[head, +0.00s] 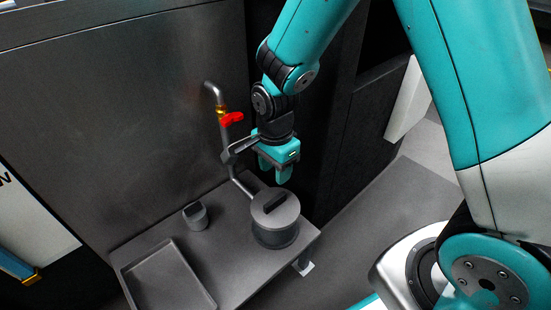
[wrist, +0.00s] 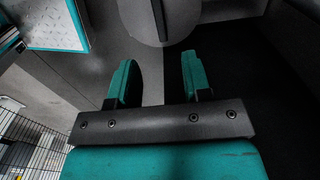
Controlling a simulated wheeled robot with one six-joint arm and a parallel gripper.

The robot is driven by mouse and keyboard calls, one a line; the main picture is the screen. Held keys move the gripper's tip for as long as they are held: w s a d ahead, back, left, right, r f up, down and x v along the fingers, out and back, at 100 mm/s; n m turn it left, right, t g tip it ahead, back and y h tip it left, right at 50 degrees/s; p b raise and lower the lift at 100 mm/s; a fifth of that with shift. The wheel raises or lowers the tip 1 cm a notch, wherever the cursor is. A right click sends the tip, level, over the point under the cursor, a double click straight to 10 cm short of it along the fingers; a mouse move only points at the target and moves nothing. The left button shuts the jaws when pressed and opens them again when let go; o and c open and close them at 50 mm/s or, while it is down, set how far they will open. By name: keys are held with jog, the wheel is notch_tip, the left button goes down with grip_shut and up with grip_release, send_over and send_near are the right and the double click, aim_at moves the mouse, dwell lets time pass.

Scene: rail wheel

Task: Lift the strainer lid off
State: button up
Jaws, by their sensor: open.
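The strainer (head: 273,233) is a dark grey round pot near the right end of the grey bench. Its flat round lid (head: 262,213) sits on top, with a raised dark bar handle (head: 276,202) across it. In the wrist view the lid (wrist: 138,18) is partly cut off at the top edge, with its bar handle (wrist: 159,18) pointing up and down in the picture. My gripper (head: 275,177) is open and empty, above the lid and apart from it. In the wrist view its two teal fingers (wrist: 158,75) stand apart with nothing between them.
A pipe with a red-handled valve (head: 232,119) rises behind the strainer, close to my gripper. A small grey cup-like object (head: 195,216) and a shallow tray (head: 165,275) are to the left on the bench (head: 228,240). A dark wall stands behind. Floor is clear at right.

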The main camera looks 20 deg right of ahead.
aim_at(275, 199)
notch_tip(275, 199, down, 11)
jog(key=b, duration=0.5)
jog(key=shift+f, duration=0.2)
jog(key=shift+c, duration=0.3)
grip_shut()
